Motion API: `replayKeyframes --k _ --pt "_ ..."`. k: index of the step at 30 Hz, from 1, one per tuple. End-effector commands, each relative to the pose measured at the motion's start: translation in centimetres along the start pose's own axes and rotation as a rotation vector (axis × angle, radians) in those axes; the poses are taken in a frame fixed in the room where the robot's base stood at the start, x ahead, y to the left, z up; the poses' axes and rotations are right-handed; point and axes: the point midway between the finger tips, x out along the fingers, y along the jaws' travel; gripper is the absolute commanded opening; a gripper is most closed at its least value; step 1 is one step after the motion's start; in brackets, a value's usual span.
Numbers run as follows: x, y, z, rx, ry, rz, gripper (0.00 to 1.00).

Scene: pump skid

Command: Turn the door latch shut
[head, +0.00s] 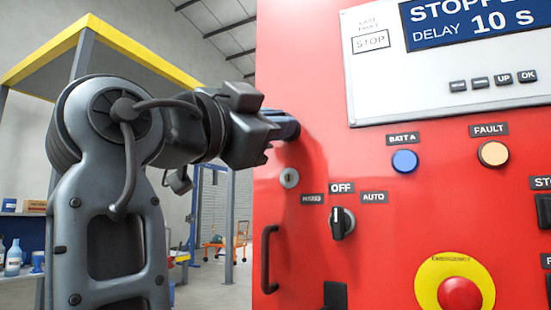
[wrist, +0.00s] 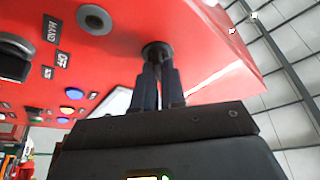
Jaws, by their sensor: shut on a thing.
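The door latch (wrist: 157,50) shows in the wrist view as a dark round piece on the red door, close to the door's edge. My gripper (wrist: 159,80) is shut on it, with the two dark fingers on either side. The fingers hide most of the latch, so I cannot tell which way it is turned. In the head view my gripper (head: 287,125) reaches the upper left part of the red door (head: 330,105), and the latch is hidden there behind the fingers.
A key lock (head: 289,178) sits just below the gripper. A selector switch (head: 341,223) and a black door handle (head: 268,260) are lower. A red emergency button (head: 459,294), blue lamp (head: 404,161) and display panel (head: 450,60) are to the right. Open room lies left of the door.

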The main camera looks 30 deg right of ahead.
Motion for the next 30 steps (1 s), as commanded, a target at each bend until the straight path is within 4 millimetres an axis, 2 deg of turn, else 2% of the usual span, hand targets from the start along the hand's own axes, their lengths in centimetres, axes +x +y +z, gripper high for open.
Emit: replayKeyframes --k 18,30 --pt "0.07 -0.13 -0.02 0.531 0.001 0.223 0.00" --pt "0.07 -0.23 -0.07 0.756 0.000 0.316 0.00"
